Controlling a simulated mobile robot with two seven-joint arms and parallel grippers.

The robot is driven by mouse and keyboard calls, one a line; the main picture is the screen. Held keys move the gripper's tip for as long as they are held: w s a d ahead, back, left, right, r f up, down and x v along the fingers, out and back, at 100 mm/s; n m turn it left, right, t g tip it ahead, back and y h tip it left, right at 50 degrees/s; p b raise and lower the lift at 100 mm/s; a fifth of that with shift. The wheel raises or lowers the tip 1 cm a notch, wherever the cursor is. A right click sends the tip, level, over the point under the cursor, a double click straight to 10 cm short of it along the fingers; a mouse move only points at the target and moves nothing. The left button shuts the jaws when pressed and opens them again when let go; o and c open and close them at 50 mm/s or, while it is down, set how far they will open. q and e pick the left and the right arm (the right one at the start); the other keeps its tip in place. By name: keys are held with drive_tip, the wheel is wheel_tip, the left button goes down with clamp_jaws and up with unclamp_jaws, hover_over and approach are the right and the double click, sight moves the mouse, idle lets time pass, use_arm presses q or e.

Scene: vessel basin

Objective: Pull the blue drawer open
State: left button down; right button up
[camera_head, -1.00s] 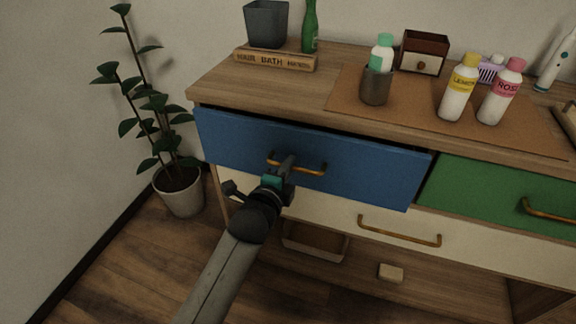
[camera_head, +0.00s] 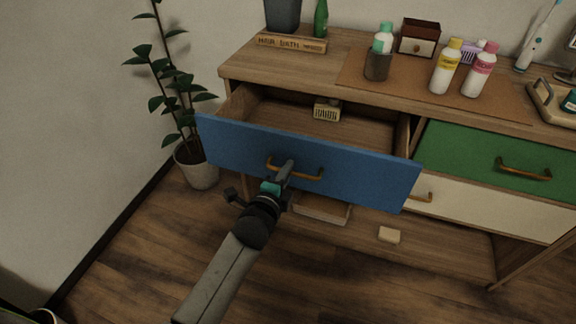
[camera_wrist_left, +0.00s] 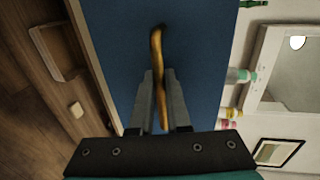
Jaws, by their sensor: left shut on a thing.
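The blue drawer (camera_head: 350,175) stands well out from the cabinet in the head view, its inside showing. A small beige slotted item (camera_head: 327,109) lies inside toward the back. The drawer's curved brass handle (camera_head: 311,176) is on its front. My left gripper (camera_head: 287,168) is shut on this handle, near its left part. In the left wrist view the brass handle (camera_wrist_left: 157,75) runs between the two fingers of the gripper (camera_wrist_left: 159,88), against the blue front (camera_wrist_left: 200,60). My right gripper is not in view.
A green drawer (camera_head: 480,160) and a cream drawer (camera_head: 490,205) are shut at the right. Bottles, a cup and a small wooden box stand on the cabinet top (camera_head: 245,65). A potted plant (camera_head: 198,168) stands left of the cabinet.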

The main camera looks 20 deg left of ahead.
use_arm(q)
drive_tip(key=shift+s, duration=0.2)
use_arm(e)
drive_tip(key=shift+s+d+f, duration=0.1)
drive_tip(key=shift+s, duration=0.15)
use_arm(q)
drive_tip(key=c, duration=1.2)
unclamp_jaws()
drive_tip(key=shift+o, duration=0.2)
drive_tip(key=shift+s, duration=0.1)
drive_tip(key=p+v, duration=0.3)
drive_tip(key=v, duration=0.9)
drive_tip(key=shift+p, duration=0.35)
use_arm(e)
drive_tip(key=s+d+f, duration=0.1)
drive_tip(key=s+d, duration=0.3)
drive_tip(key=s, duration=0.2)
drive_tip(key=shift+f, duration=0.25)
